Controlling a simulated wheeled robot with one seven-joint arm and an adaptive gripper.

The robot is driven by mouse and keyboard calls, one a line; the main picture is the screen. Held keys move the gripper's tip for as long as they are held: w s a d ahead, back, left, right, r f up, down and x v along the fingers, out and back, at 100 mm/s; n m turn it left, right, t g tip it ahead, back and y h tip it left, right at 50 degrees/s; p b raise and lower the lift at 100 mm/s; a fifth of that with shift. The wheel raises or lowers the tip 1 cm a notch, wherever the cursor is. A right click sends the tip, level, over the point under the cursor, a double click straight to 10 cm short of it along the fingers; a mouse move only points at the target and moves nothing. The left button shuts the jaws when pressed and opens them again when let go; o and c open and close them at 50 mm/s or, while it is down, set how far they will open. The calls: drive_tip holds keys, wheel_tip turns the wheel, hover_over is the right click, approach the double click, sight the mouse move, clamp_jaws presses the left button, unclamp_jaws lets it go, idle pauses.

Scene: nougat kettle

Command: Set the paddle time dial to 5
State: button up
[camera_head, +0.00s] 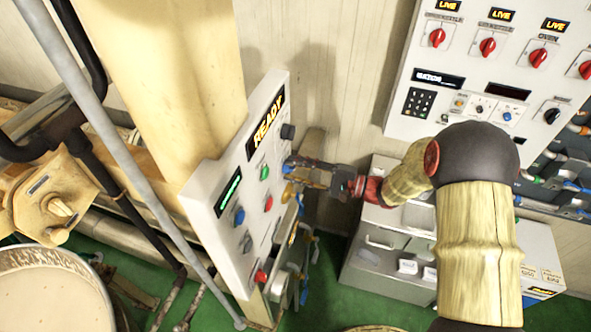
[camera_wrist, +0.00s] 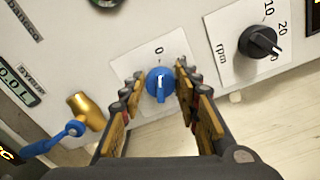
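The control panel (camera_head: 232,175) with a READY display stands upright left of my gripper (camera_head: 300,174) in the head view. In the wrist view, a blue dial (camera_wrist: 159,86) sits on a white plate with a 0 above it. Its light pointer ridge runs roughly along the line to the 0. My gripper (camera_wrist: 158,78) is open, with one finger on each side of the blue dial. I cannot tell whether the fingers touch it. The dial's name is not readable, so I cannot confirm it is the paddle time dial.
A black rpm dial (camera_wrist: 259,42) sits close right of the blue one. A blue-handled brass part (camera_wrist: 85,112) lies left. Several buttons, including a green one (camera_head: 264,172), are on the panel. A wall cabinet (camera_head: 472,75) with red knobs stands at the back right.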

drive_tip(key=c, duration=0.6)
drive_tip(key=shift+m, duration=0.3)
drive_tip(key=m+p, duration=0.1)
drive_tip(key=m, duration=0.2)
drive_tip(key=shift+r, duration=0.15)
drive_tip(key=shift+w+d+r+m+p, duration=0.1)
drive_tip(key=shift+w+m+p, duration=0.1)
drive_tip(key=shift+m+p, duration=1.65)
drive_tip(key=shift+w+d+f+m+p, duration=0.15)
drive_tip(key=shift+m+p, duration=0.6)
drive_tip(key=shift+m, duration=2.15)
drive_tip(key=shift+w+a+r+m+p, duration=0.1)
drive_tip(key=shift+w+r+m+p, duration=0.1)
drive_tip(key=shift+m+p, duration=1.65)
drive_tip(key=shift+d+m+b, duration=0.1)
drive_tip(key=shift+m+b, duration=0.4)
drive_tip(key=shift+m, duration=0.2)
